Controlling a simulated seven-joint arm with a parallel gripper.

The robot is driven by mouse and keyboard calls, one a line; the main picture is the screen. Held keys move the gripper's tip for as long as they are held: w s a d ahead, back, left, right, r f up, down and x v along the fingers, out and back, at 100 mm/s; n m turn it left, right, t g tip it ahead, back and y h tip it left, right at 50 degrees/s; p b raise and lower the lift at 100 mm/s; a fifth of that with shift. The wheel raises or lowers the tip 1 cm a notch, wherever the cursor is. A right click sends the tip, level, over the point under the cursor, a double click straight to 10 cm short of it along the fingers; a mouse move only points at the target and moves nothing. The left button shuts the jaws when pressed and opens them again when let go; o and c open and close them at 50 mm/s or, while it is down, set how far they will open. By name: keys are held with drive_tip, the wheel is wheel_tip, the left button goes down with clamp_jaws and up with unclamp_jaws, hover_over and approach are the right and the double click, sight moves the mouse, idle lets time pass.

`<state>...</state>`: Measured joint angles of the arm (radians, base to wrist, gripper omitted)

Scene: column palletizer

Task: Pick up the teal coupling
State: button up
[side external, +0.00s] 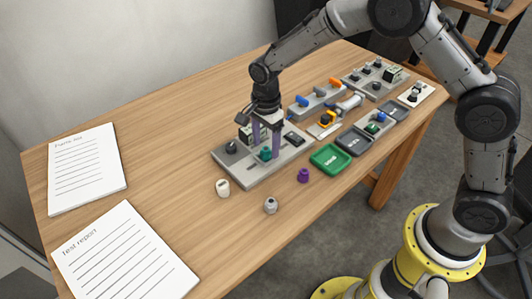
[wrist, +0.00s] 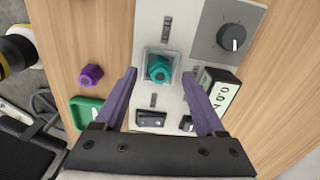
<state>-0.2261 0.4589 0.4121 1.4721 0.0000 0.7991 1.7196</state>
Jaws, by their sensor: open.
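The teal coupling (side external: 265,154) sits on a grey panel (side external: 240,178) on the table. In the wrist view the teal coupling (wrist: 159,69) stands on a light square seat in the panel, just beyond the fingertips and between their lines. My gripper (side external: 264,150) has two purple fingers and is open and empty. In the wrist view my gripper (wrist: 160,72) points toward the coupling with a finger on each side. I cannot tell whether the fingertips are level with the coupling or above it.
A dark knob (wrist: 232,38), a display block (wrist: 220,88) and a rocker switch (wrist: 151,117) share the panel. A purple coupling (side external: 303,175), a white part (side external: 223,187) and a grey part (side external: 270,205) stand in front. A green tray (side external: 331,158) lies to the right. The left table carries papers (side external: 88,165).

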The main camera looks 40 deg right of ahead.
drive_tip(key=shift+f, duration=0.65)
drive_tip(key=c, duration=1.1)
clamp_jaws()
drive_tip(key=shift+r, duration=0.15)
